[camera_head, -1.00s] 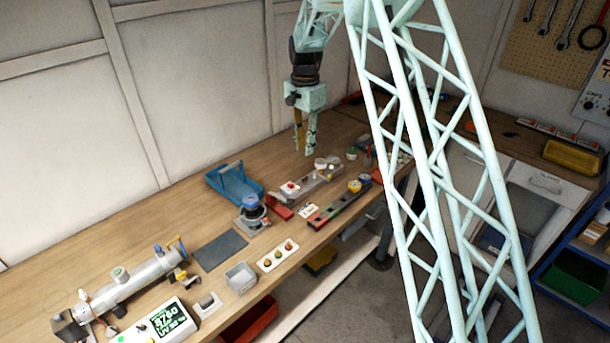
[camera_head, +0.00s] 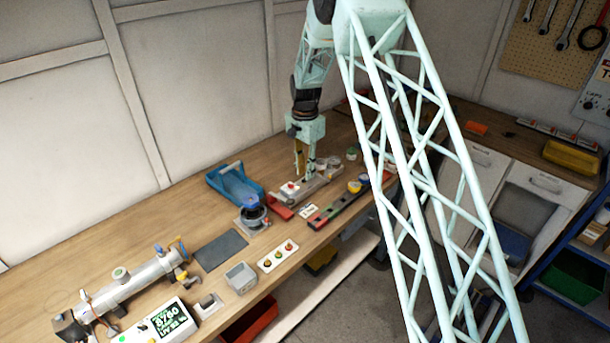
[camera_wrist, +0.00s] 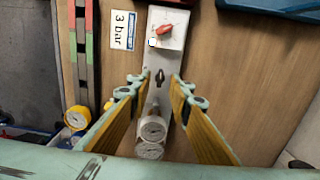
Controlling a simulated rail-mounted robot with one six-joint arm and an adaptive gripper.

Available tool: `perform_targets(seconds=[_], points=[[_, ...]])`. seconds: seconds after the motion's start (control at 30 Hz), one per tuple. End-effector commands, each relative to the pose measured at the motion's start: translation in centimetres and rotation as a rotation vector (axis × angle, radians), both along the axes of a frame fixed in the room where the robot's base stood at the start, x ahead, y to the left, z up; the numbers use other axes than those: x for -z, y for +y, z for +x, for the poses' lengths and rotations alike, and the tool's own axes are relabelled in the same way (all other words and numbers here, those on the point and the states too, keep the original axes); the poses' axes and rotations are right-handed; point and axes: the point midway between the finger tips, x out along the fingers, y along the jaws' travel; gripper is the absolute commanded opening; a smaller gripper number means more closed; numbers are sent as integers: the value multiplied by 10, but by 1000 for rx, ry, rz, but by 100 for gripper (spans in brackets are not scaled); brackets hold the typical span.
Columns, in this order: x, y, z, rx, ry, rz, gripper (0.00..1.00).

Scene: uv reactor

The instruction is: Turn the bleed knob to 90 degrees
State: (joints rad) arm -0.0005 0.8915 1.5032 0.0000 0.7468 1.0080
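A grey metal rail (camera_wrist: 150,103) runs down the middle of the wrist view, with a white plate (camera_wrist: 168,28) at its top bearing a red knob (camera_wrist: 173,30). A small dark knob (camera_wrist: 160,77) sits lower on the rail, in line with the gap between my fingertips. Which is the bleed knob is not labelled. Two round pale gauges (camera_wrist: 152,129) sit nearer the palm. My gripper (camera_wrist: 161,74) is open and empty, pointing down over the rail. In the head view my gripper (camera_head: 305,174) is low over the bench, right of the red knob (camera_head: 290,187); contact cannot be told.
A "3 bar" card (camera_wrist: 123,30) lies beside the rail.

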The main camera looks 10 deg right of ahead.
Motion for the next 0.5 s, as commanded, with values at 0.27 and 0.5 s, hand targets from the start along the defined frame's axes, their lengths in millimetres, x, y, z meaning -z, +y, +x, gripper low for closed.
perform_targets(seconds=[0.27, 0.5], points=[[19, 0, 0, 0, 0, 0, 19], [22, 0, 0, 0, 0, 0, 19]])
